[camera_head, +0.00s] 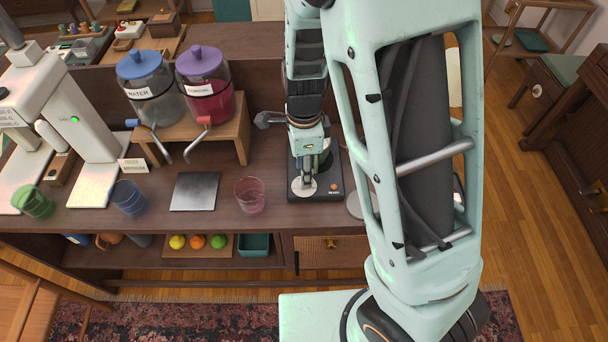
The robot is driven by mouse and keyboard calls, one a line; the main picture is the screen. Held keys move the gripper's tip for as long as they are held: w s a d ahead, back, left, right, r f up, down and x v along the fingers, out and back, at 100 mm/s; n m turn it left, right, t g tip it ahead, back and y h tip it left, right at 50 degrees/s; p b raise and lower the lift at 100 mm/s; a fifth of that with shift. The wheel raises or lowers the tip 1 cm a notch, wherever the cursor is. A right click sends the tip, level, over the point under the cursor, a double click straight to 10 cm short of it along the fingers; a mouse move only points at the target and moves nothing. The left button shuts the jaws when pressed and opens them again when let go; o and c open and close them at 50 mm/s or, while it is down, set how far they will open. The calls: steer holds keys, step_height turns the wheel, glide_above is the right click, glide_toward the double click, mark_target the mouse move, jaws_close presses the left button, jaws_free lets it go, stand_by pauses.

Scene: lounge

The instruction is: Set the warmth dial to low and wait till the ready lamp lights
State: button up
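A black flat device (325,190) sits on the counter below my gripper, with a pale round disc on it and a small orange mark at its right. It may be the warmer, but I cannot make out a dial or its setting. My gripper (306,182) points down over this device, with its tip at or just above the disc. Whether it touches anything is unclear, and its fingers are too small to tell open from shut. A small green light (75,119) glows on the white machine (85,130) at the left; I cannot tell whether it is the ready lamp.
A pink glass (250,196) stands left of the device, beside a grey plate (195,192). A blue glass (129,199) and a green glass (33,202) stand further left. A water jar (150,95) and a purple-lidded jar (207,90) stand on a wooden riser (243,128) behind.

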step_height(320, 180, up, 9)
steer(key=shift+f, duration=0.15)
stand_by(0.5)
